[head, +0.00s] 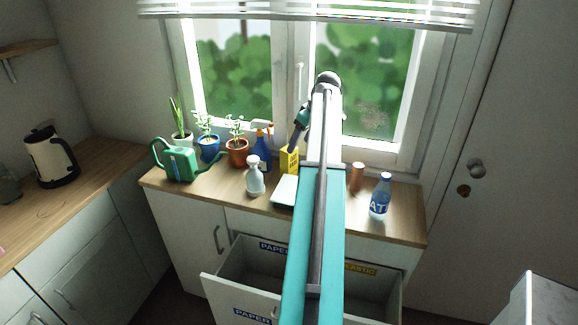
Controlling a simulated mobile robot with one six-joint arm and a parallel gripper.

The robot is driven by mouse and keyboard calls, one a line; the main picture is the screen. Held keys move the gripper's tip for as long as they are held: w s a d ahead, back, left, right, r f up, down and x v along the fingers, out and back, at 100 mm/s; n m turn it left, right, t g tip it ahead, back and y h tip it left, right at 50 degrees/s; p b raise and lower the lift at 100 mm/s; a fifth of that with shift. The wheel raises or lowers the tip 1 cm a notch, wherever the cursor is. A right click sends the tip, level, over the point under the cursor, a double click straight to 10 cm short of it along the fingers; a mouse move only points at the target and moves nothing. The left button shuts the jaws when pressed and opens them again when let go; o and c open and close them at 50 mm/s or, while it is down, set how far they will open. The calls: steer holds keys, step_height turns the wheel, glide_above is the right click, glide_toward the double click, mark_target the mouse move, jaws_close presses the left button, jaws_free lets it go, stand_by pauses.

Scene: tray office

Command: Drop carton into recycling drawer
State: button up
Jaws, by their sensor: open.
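A small yellow carton (289,160) with dark print stands on the wooden counter below the window. My gripper (293,149) is open and points down just above the carton; its fingertips are small and dark here, and I cannot tell whether they touch it. The open drawer (228,289) below the counter has a paper label on the left and a partly covered plastic label on the right. My teal arm hides the drawer's middle.
Potted plants (237,153) and a green watering can (180,164) stand left. A brown cylinder (356,177) and labelled bottle (380,197) stand right.

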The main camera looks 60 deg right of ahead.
mark_target(294, 155)
steer(key=shift+p+x, duration=1.05)
steer(key=shift+x, duration=3.2)
steer(key=shift+p+x, duration=0.95)
steer(key=shift+x, duration=0.15)
steer(key=shift+p+x, duration=0.45)
steer(key=shift+x, duration=1.05)
steer(key=c, duration=1.2)
steer(key=shift+r, duration=0.1)
steer(key=shift+r, duration=0.1)
